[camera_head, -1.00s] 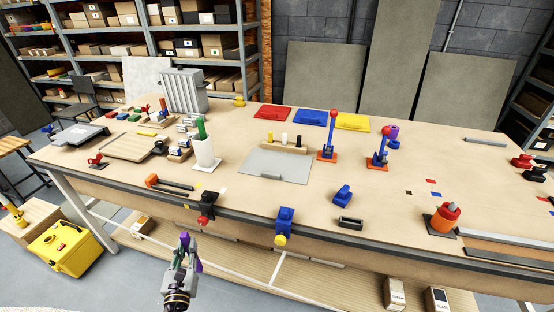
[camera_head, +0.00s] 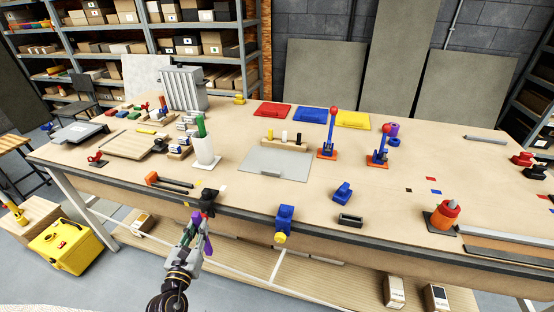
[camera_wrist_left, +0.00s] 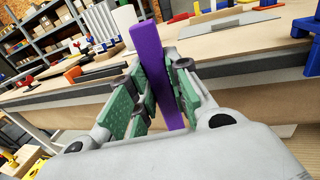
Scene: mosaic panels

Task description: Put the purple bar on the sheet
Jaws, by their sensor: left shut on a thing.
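My left gripper (camera_head: 197,232) is in front of the table's near edge, low in the head view. It is shut on the purple bar (camera_head: 207,245). In the left wrist view the purple bar (camera_wrist_left: 152,65) stands upright between the green-padded fingers of the gripper (camera_wrist_left: 158,100), its top sticking out past them. The grey sheet (camera_head: 258,181) lies on the table, beyond the gripper and to its right. My right gripper is not in view.
A black vise (camera_head: 208,200) and a blue clamp (camera_head: 285,220) are fixed at the table's front edge. A wooden block with pegs (camera_head: 284,146) stands at the sheet's back.

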